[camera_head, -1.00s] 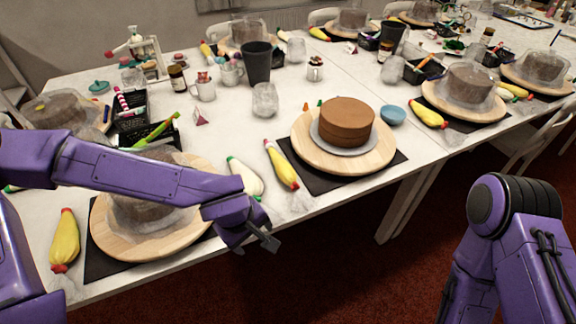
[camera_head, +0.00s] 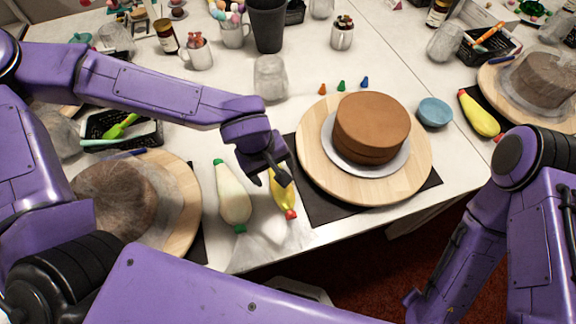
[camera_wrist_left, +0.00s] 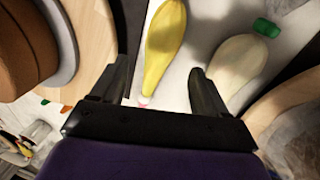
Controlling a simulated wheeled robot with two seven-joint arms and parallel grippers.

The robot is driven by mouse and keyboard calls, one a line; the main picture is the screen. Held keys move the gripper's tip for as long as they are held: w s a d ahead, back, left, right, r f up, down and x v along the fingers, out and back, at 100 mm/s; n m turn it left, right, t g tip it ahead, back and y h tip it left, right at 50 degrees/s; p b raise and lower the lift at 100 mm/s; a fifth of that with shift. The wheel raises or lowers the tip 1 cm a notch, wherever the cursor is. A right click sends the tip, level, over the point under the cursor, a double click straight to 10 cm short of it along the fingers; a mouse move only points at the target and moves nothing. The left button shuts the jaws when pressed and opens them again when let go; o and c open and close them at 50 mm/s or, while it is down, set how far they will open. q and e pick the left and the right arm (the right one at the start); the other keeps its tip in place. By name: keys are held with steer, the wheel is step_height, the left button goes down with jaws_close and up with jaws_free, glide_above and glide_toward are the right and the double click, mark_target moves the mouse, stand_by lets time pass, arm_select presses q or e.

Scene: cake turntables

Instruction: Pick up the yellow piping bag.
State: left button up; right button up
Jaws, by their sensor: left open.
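The yellow piping bag (camera_head: 284,203), with a red tip, lies on the white table between a white piping bag (camera_head: 234,193) and the cake turntable (camera_head: 410,180). My left gripper (camera_head: 268,180) is open above it and hides its upper part in the head view. In the left wrist view, the yellow bag (camera_wrist_left: 164,42) shows between and beyond the open fingers (camera_wrist_left: 158,70). I see no grip on it, and any touch is hard to tell. My right arm shows at the right, but its gripper is out of view.
A chocolate cake (camera_head: 371,127) stands on the turntable, on a black mat (camera_head: 312,205). A covered cake (camera_head: 113,199) stands to the left. A clear glass (camera_head: 270,77) and a dark cup (camera_head: 267,25) stand behind. Another yellow bag (camera_head: 478,113) lies far right.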

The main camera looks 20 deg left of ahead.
mark_target(279, 186)
arm_select(q)
steer(key=f, duration=0.1)
steer(key=s+f, duration=0.1)
steer(key=d+f, duration=0.1)
steer(key=f, duration=0.1)
steer(key=shift+s, duration=0.15)
steer(key=x, duration=0.2)
steer(key=w+x, duration=0.1)
steer(key=x, duration=0.2)
steer(key=shift+w+a+f+b, duration=0.15)
steer(key=shift+a+f+b, duration=0.05)
steer(key=shift+f+b, duration=0.1)
steer(key=shift+r, duration=0.1)
steer(key=c, duration=0.4)
